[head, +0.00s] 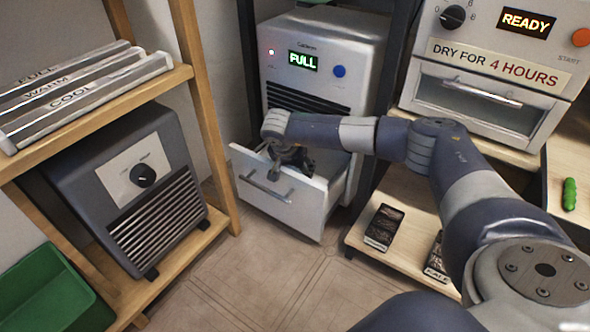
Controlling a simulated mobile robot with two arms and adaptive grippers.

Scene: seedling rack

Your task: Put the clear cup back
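I cannot make out a clear cup in the head view. My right gripper (287,158) is at the open drawer (272,196) of the white dehumidifier-like machine (350,60), with its dark fingers over or inside the drawer's opening. My own wrist and the drawer's front hide the fingertips, so I cannot tell whether they hold anything. The drawer is pulled out and has a grey bar handle on its front. The machine's display reads FULL, with a red light to its left and a blue knob to its right. My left gripper is not in view.
A grey heater (140,185) and a green bin (45,290) stand at the left by a wooden rack. An oven marked READY (480,90) stands at the right. Dark packets (384,227) lie on a low shelf. A green object (569,194) lies far right. Floor before the drawer is clear.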

